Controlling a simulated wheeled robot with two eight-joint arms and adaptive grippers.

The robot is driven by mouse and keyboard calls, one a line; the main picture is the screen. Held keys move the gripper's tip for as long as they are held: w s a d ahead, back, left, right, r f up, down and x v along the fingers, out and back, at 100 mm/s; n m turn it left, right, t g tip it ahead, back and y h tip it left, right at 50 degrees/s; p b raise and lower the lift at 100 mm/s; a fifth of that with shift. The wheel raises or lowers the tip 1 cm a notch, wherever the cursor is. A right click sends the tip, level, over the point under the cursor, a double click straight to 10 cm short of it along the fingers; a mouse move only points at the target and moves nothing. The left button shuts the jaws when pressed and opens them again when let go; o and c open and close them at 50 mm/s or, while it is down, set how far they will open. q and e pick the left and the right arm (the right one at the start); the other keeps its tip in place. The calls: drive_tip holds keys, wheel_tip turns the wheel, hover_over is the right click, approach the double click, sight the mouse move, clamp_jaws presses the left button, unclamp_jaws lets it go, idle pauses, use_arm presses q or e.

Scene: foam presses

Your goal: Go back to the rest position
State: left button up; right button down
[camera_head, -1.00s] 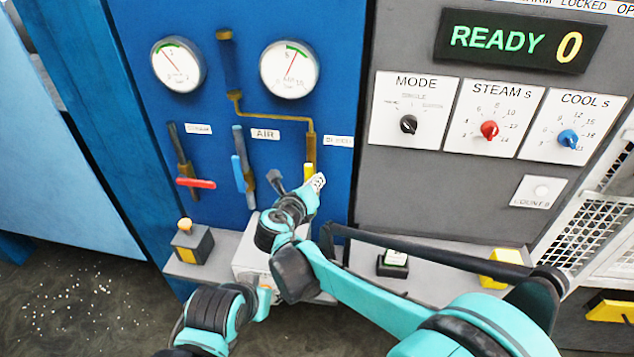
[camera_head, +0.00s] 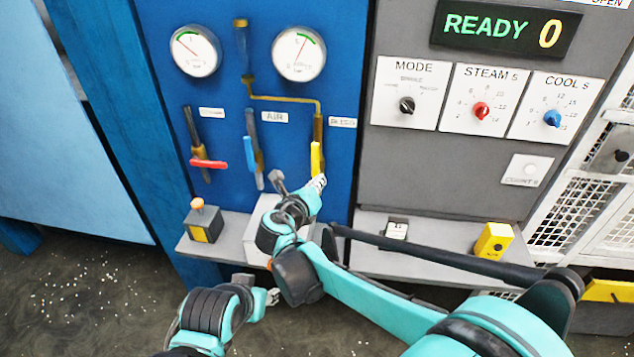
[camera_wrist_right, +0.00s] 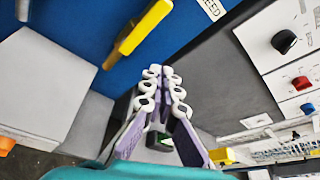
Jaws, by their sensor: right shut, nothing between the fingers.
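My right gripper (camera_head: 318,183) is in front of the blue panel (camera_head: 345,60), just below the yellow lever (camera_head: 316,158). In the right wrist view its fingers (camera_wrist_right: 163,72) are together with nothing between them. The yellow lever (camera_wrist_right: 143,27) shows there at the upper left, apart from the fingertips. My left gripper (camera_head: 272,297) is at the lower middle of the head view, low in front of the shelf. Only its small tip shows beyond my left arm, so its jaw state is unclear.
A grey shelf (camera_head: 226,240) runs below the panel. It carries a yellow box with an orange button (camera_head: 203,220) and a yellow block (camera_head: 493,240). A mesh guard (camera_head: 570,210) stands at the right. Floor is open at the lower left.

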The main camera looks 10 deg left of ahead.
drive_tip(key=shift+w+d, duration=0.15)
drive_tip(key=shift+d, duration=0.05)
drive_tip(key=s+d+f+m+g+b, duration=0.25)
drive_tip(key=s+d+m, duration=0.35)
drive_tip(key=d+m, duration=0.45)
drive_tip(key=s+d+f+m+g+b, duration=0.1)
drive_tip(key=s+d+f+m+g, duration=0.3)
drive_tip(key=d+m, duration=0.6)
drive_tip(key=s+d+f+m+y+b, duration=0.1)
drive_tip(key=s+d+f+m, duration=0.2)
drive_tip(key=s+m, duration=0.5)
drive_tip(key=s+d+f+m+y+b, duration=0.2)
drive_tip(key=s+f+m, duration=0.4)
drive_tip(key=s+m, duration=0.3)
drive_tip(key=d+m, duration=0.1)
drive_tip(key=m, duration=0.1)
drive_tip(key=shift+m+g, duration=0.35)
